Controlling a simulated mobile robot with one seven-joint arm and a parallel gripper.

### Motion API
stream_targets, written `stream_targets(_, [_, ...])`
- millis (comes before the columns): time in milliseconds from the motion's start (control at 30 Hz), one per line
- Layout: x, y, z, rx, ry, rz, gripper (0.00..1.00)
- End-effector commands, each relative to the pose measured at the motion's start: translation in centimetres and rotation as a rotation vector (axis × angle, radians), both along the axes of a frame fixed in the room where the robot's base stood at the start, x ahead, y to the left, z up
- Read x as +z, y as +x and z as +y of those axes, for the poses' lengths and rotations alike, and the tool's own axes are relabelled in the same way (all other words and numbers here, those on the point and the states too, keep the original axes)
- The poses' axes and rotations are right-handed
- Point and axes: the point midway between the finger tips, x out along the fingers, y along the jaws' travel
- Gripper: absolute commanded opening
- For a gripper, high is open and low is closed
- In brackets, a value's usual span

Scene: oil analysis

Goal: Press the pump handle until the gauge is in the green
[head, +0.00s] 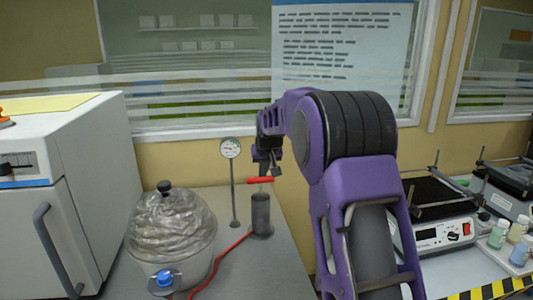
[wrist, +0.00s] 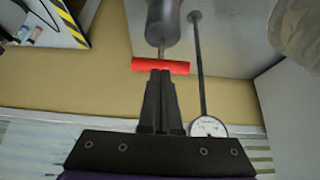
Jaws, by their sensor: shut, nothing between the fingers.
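The pump (head: 261,214) is a dark grey upright cylinder on the grey bench, with a red bar handle (head: 260,180) on top. The gauge (head: 230,149) is a round white dial on a thin stand just left of the pump; its needle and colours are too small to read. My gripper (head: 264,170) is shut and empty, with its fingertips right at the handle from above. In the wrist view the closed fingers (wrist: 160,75) meet the middle of the red handle (wrist: 160,66); I cannot tell whether they touch it. The gauge also shows there (wrist: 208,127).
A red hose (head: 222,258) runs from the pump towards a glass vessel (head: 172,235) with a grey lumpy wrap at the left. A white cabinet (head: 75,190) stands further left. A hot-plate device (head: 440,215) and several bottles stand on the right bench.

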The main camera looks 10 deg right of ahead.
Motion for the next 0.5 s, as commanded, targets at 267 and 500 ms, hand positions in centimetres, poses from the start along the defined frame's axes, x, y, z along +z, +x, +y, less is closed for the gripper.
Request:
stream_targets(267, [6.1,-3.8,0.0,0.0,0.0,-0.009,0.0])
stream_targets(500, [9.1,-5.8,0.0,0.0,0.0,-0.008,0.0])
